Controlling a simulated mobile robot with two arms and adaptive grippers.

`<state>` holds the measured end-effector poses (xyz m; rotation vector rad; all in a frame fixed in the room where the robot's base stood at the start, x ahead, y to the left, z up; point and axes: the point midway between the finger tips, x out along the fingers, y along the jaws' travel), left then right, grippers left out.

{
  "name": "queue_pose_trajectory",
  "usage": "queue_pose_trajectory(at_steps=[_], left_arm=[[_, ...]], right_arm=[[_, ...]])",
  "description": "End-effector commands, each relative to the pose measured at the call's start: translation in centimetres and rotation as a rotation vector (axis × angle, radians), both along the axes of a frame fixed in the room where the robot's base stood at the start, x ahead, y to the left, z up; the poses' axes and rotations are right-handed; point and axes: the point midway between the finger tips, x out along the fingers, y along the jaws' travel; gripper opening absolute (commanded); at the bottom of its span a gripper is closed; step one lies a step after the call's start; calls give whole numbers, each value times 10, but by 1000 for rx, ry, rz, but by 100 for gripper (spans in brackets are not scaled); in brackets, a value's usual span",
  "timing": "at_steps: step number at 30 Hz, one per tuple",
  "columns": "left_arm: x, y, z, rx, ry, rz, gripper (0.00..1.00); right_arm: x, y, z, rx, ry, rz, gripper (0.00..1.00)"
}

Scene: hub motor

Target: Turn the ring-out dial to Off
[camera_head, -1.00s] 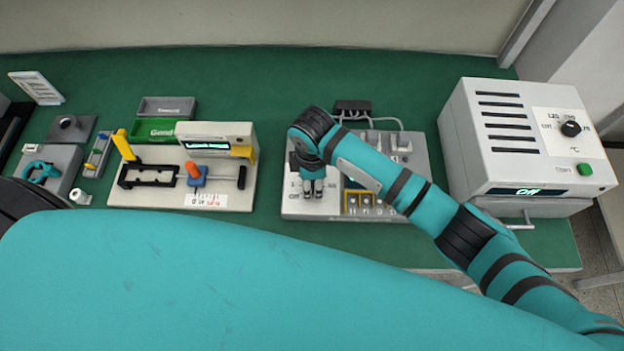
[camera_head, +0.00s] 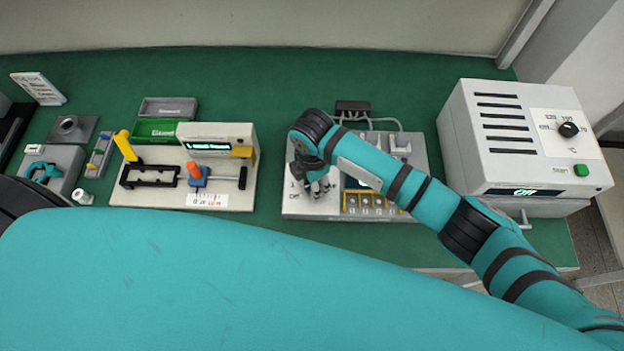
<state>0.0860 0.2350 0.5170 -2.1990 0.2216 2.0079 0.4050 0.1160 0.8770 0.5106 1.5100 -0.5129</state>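The ring-out station is a light grey panel (camera_head: 305,211) on the green bench, with a row of small yellow-framed terminals (camera_head: 372,204) along its front. My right gripper (camera_head: 318,188) points down over the panel's left part, where printed dial labels show at its left and below it. The dial itself is hidden under the gripper. The fingers are small and partly covered by my wrist, so I cannot tell whether they are closed on the dial. My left gripper is not in view.
A grey oven (camera_head: 500,140) with a black knob and green button stands at the right. A fixture (camera_head: 135,197) with a yellow lever and an orange-topped clamp is left of the panel. Green (camera_head: 158,130) and grey (camera_head: 168,107) bins stand behind it. Bare green bench lies between fixture and panel.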

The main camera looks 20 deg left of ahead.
Motion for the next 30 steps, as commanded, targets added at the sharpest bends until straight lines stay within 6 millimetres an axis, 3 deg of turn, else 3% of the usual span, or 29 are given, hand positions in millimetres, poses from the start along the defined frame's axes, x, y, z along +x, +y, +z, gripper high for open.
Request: queue_pose_trajectory(at_steps=[10, 26, 27, 30], left_arm=[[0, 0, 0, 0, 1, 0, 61], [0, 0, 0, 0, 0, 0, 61], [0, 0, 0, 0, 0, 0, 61], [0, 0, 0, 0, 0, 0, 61]], right_arm=[[1, 1, 1, 3, -2, 143, 5], [1, 1, 1, 3, -2, 166, 5], [1, 1, 1, 3, -2, 165, 42], [0, 1, 1, 3, -2, 165, 56]])
